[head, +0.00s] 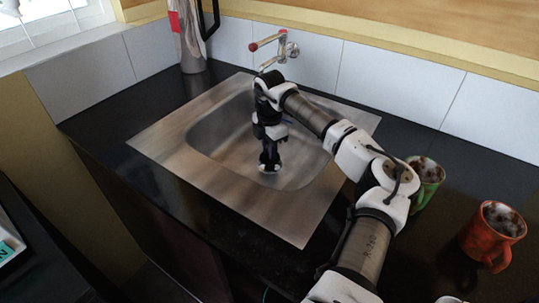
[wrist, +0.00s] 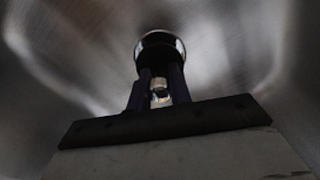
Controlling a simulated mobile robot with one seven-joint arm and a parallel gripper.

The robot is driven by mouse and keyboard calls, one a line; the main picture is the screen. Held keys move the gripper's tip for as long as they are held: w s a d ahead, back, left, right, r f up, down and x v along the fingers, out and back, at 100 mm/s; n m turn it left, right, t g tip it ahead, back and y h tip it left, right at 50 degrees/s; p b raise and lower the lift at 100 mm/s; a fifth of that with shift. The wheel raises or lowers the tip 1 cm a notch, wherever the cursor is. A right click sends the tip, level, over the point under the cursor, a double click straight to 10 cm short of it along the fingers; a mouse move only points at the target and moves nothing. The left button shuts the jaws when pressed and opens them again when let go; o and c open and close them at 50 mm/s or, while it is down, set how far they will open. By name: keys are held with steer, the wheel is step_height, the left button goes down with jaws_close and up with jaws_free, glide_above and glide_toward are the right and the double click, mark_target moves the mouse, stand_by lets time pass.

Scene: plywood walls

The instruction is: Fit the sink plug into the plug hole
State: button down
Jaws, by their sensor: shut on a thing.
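The steel sink (head: 175,172) is set in the black counter. My gripper (head: 269,163) reaches down into its basin, close above the basin floor. In the wrist view my gripper (wrist: 159,95) is shut on the small shiny knob of the sink plug (wrist: 158,84). A dark round shape with a bright rim (wrist: 160,42) shows just beyond the fingertips; I cannot tell how much of it is plug and how much is plug hole. A bright ring at the plug hole (head: 270,168) shows around the fingertips in the head view. I cannot tell whether the plug is seated.
A wall tap with red handles (head: 272,47) hangs behind the sink. A tall steel flask (head: 187,38) stands at the back left. A green mug (head: 428,180) and an orange mug (head: 492,233) stand on the counter to the right, near my arm. The basin walls surround my gripper.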

steer(key=shift+f, duration=1.6)
steer(key=shift+f, duration=0.1)
steer(key=shift+f, duration=0.15)
steer(key=c, duration=1.3)
jaws_free()
step_height(320, 180, up, 13)
steer(key=shift+f+b, duration=0.2)
steer(key=shift+b, duration=0.8)
